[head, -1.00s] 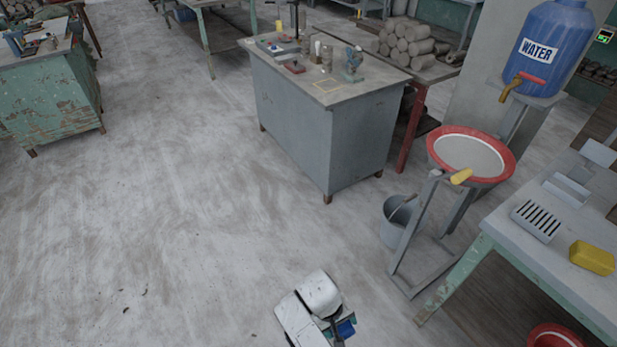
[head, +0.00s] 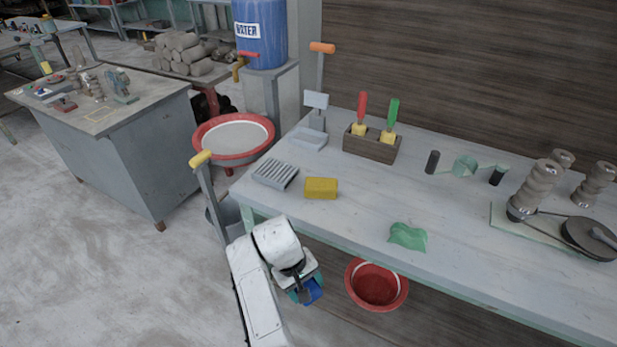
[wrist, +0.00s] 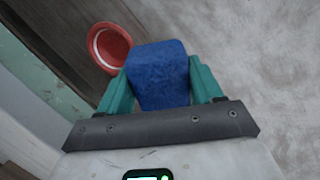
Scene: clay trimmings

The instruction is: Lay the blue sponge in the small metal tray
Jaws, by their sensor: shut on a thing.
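The blue sponge (wrist: 158,75) is clamped between the teal fingers of my gripper (wrist: 160,88) in the wrist view. In the head view the sponge (head: 311,292) shows partly at the end of my arm, in front of the long table's near edge and apart from it. My gripper (head: 304,287) is below and in front of the tabletop items.
A slotted grey rack (head: 275,173) and a yellow sponge (head: 321,188) lie near the left front of the long table (head: 462,250). A green cloth (head: 408,237) and a wooden tool holder (head: 371,148) are further right. A red basin (head: 376,285) sits below the edge.

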